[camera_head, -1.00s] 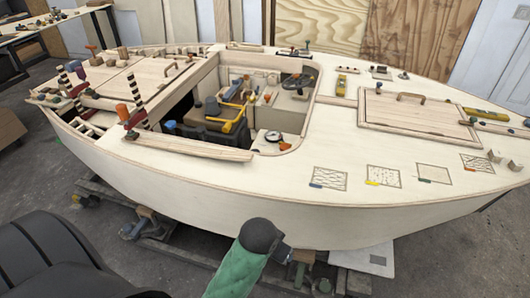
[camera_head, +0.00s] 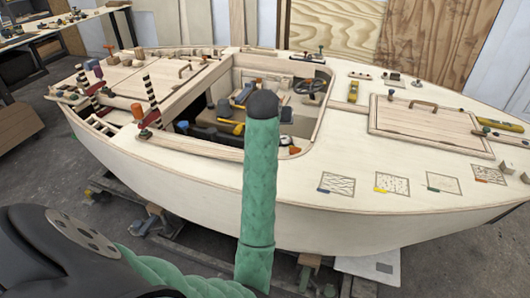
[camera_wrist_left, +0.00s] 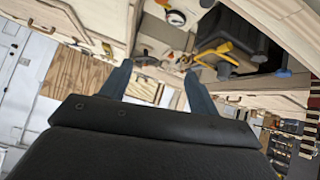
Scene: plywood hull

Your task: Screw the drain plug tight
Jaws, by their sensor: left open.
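I cannot make out the drain plug for certain in either view. In the head view my green-sleeved left arm reaches up across the hull side, its dark rounded end in front of the cockpit; its fingers do not show there. In the left wrist view the two dark fingers of my left gripper (camera_wrist_left: 158,68) are apart with nothing between them. Beyond them lies the cockpit, with a yellow handle (camera_wrist_left: 222,50), a dark box (camera_wrist_left: 250,40) and a round gauge (camera_wrist_left: 176,17). My right gripper is in neither view.
The pale plywood hull (camera_head: 190,190) stands on a low wooden cradle. The cockpit has a steering wheel (camera_head: 307,86) and an orange knob (camera_head: 295,150) near its front edge. Striped posts (camera_head: 151,92) rise at left. A hatch (camera_head: 420,125) with a handle lies on the right deck.

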